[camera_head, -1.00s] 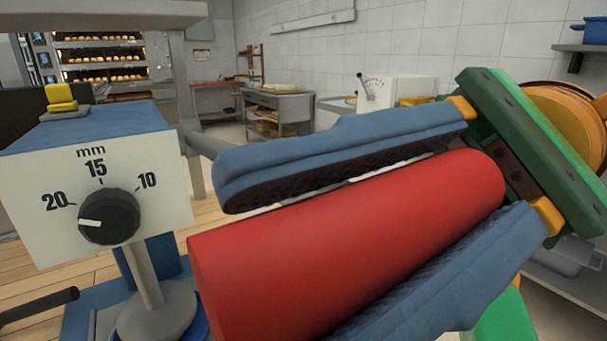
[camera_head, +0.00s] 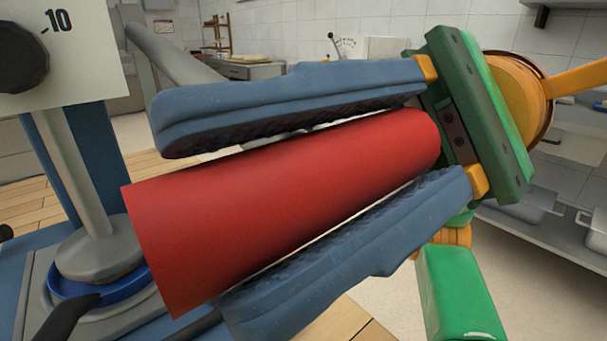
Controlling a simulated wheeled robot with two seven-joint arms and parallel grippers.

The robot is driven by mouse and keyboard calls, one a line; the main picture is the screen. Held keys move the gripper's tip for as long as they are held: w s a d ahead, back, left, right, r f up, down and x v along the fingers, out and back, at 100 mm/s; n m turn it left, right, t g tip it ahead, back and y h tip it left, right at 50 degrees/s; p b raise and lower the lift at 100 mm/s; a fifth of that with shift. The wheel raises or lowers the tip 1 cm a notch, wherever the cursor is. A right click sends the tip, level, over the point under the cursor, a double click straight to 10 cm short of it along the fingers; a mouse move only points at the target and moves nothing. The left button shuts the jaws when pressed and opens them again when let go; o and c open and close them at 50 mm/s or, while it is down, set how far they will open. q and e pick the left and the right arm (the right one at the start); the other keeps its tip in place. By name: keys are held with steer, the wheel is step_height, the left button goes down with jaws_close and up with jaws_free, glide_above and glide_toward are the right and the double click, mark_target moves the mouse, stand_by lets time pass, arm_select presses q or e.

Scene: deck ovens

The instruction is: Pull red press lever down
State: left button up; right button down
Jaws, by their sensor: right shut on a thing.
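The red press lever (camera_head: 285,205) shows as a thick red cylinder, tilted with its right end higher, in the middle of the head view. My right gripper (camera_head: 190,220) comes in from the right. Its two blue fingers lie above and below the red cylinder and are shut on it. The press (camera_head: 95,160) stands at the left, with a grey column and round plunger over a blue ring. Where the red cylinder joins the press is hidden. My left gripper is not in view.
A white dial panel (camera_head: 85,60) with a black knob (camera_head: 20,58) is at the upper left. A grey cabinet (camera_head: 250,70) stands at the back. A metal shelf (camera_head: 545,240) with pans is at the right.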

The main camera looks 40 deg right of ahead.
mark_target(430, 148)
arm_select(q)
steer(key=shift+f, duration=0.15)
arm_select(e)
steer(key=shift+a+f, duration=0.15)
steer(key=shift+f, duration=0.55)
steer(key=c, duration=0.7)
jaws_free()
steer(key=shift+s, duration=0.15)
steer(key=shift+o, duration=0.9)
steer(key=shift+s, duration=0.1)
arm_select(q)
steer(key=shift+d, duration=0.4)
arm_select(e)
steer(key=shift+w+d+r, duration=0.15)
steer(key=shift+w+d, duration=0.05)
steer(key=shift+w, duration=0.05)
steer(key=d, duration=0.7)
steer(key=shift+w+d, duration=0.1)
steer(key=shift+d, duration=0.2)
steer(key=shift+a+r, duration=0.1)
steer(key=shift+a, duration=0.2)
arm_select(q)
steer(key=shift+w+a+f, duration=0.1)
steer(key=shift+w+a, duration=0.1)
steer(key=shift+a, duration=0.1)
arm_select(e)
steer(key=shift+d, duration=0.1)
